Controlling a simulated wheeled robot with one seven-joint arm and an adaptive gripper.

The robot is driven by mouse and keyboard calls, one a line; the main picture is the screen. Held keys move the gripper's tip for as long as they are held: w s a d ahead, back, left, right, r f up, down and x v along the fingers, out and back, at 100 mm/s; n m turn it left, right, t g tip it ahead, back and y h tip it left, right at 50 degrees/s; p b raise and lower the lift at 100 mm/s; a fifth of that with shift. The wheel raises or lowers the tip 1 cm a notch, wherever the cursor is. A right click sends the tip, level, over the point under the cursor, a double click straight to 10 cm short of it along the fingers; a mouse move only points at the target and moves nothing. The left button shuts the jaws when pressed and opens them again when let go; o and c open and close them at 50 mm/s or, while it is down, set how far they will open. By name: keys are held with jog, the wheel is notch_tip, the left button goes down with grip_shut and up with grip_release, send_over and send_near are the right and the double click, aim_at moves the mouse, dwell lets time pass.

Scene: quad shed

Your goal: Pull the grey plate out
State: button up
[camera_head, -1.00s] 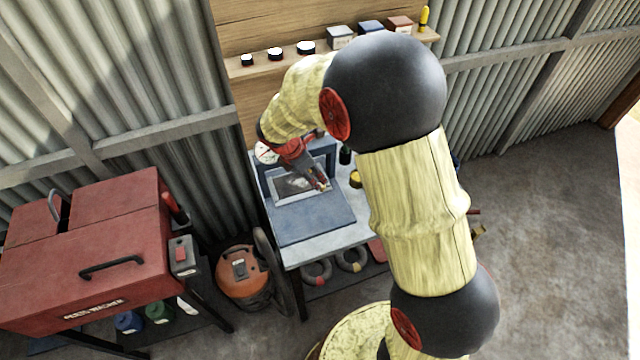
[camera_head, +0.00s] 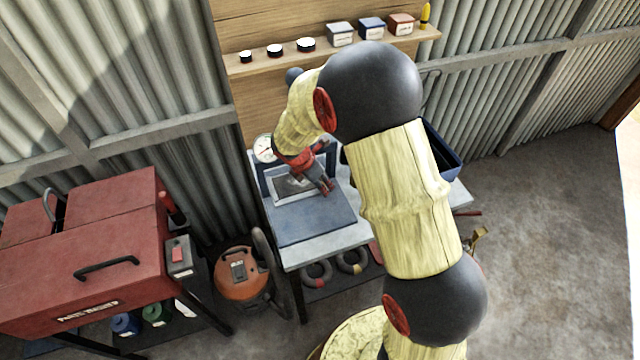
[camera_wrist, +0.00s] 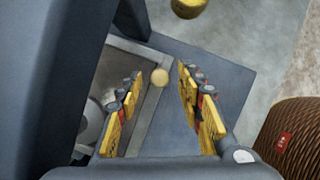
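A grey plate (camera_head: 288,188) with a light rim and darker middle lies at the blue-grey housing on the workbench. In the wrist view a grey flat framed surface (camera_wrist: 137,135), apparently the same plate, shows below and left of the fingers. My gripper (camera_head: 328,189) is over the plate's right side.
A blue-grey flat surface (camera_head: 312,220) lies in front of the plate. A round dial (camera_head: 264,148) stands behind left. A dark blue bin (camera_head: 445,155) is at the bench's right. The wrist view shows a yellow round object (camera_wrist: 188,6) and a brown ribbed object (camera_wrist: 296,130).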

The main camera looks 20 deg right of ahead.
jog(key=c, duration=0.3)
grip_shut()
dwell(0.6)
